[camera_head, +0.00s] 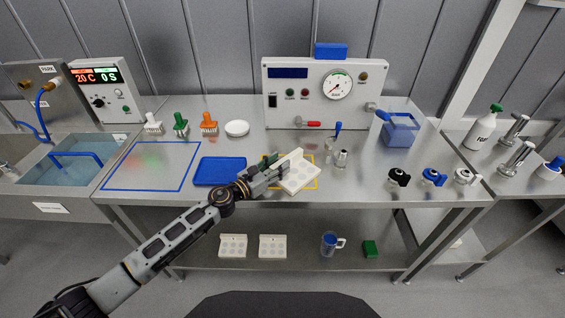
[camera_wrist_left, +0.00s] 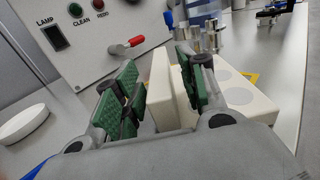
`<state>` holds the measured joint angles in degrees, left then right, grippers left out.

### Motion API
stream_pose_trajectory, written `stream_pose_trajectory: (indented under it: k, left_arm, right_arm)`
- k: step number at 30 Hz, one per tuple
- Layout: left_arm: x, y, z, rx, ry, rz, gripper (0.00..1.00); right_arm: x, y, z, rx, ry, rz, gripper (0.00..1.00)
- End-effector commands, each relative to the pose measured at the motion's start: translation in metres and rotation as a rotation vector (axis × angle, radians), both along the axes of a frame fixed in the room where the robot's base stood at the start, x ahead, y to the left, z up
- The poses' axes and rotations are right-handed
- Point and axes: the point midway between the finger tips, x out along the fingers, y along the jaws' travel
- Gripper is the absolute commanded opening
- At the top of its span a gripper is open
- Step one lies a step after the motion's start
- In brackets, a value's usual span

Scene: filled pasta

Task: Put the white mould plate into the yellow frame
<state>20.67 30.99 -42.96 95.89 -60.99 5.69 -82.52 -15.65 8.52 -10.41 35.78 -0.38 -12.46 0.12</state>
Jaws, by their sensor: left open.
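The white mould plate (camera_head: 300,177) lies on or just over the yellow frame (camera_head: 316,187) marked on the steel table. It sits turned at an angle to the frame, and yellow lines show beside it. In the left wrist view, the plate (camera_wrist_left: 245,97) has round recesses and an upright white wall. My left gripper (camera_head: 272,172) is at the plate's left side. Its green-padded fingers (camera_wrist_left: 160,88) are open, one on each side of the upright wall, with a gap at the left finger. Whether the plate rests fully flat is hidden. My right gripper is not in view.
A blue tray (camera_head: 220,184) and a blue outlined area (camera_head: 150,186) lie to the left. A control box (camera_head: 320,110) stands behind, a blue container (camera_head: 400,130) at the back right. Small metal parts (camera_head: 341,158) stand just behind the frame. More white plates (camera_head: 233,246) lie on the lower shelf.

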Motion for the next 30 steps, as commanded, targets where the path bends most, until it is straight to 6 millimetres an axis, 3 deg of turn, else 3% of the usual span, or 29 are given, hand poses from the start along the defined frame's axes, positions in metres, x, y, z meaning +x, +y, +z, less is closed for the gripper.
stream_pose_trajectory:
  k: [18,30]
  left_arm:
    - [-0.045,0.045,-0.002,0.001,0.001,0.0,0.41]
    - [-0.062,0.062,0.0,0.0,0.0,0.0,0.41]
  right_arm:
    - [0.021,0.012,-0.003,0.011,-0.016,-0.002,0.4]
    - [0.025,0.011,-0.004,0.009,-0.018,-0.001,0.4]
